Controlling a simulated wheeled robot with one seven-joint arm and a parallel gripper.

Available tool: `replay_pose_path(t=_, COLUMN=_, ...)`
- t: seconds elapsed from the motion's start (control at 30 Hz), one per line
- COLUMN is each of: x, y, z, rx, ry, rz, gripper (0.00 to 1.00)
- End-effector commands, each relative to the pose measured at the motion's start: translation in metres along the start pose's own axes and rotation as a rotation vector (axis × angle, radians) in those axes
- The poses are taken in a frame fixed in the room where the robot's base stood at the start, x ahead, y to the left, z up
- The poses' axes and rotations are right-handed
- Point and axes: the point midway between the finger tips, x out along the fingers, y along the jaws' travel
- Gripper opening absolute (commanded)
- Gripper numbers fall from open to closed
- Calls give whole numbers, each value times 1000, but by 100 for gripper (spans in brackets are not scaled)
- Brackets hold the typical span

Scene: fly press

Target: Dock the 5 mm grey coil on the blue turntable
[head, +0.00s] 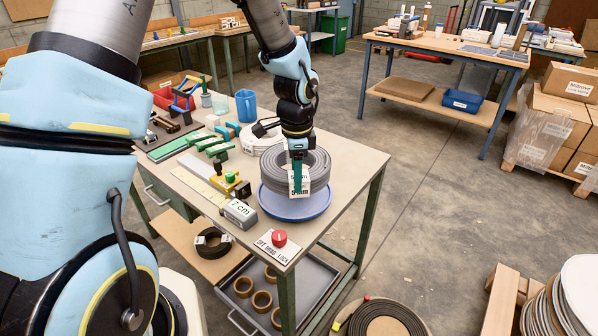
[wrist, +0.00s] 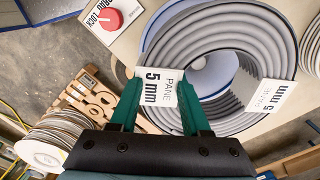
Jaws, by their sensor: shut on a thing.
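The grey coil (head: 319,172) is a thick ring of wound strip with white "5 mm" labels. It is over the blue turntable (head: 296,212) near the right end of the bench; I cannot tell whether it rests on it or hangs just above. My gripper (head: 298,172) points down, shut on the near side of the coil. In the wrist view, its green fingers (wrist: 160,100) stand at either side of a "PANE 5 mm" label on the coil (wrist: 225,112). The turntable's blue surface (wrist: 212,76) shows through the coil's hole, and part of its rim shows at upper left.
A red knob (head: 279,238) on a lock plate is at the bench's front corner. A grey "7 cm" block (head: 240,213) is left of the turntable. A white coil (head: 262,137) lies behind, near a blue mug (head: 246,105).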

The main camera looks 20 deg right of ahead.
Motion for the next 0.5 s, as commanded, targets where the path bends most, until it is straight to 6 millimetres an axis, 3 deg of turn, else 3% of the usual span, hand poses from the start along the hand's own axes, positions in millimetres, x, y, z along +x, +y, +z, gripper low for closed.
replay_pose_path(t=0.5, x=45, y=0, z=0, rx=0, ry=2, rz=-2, gripper=0)
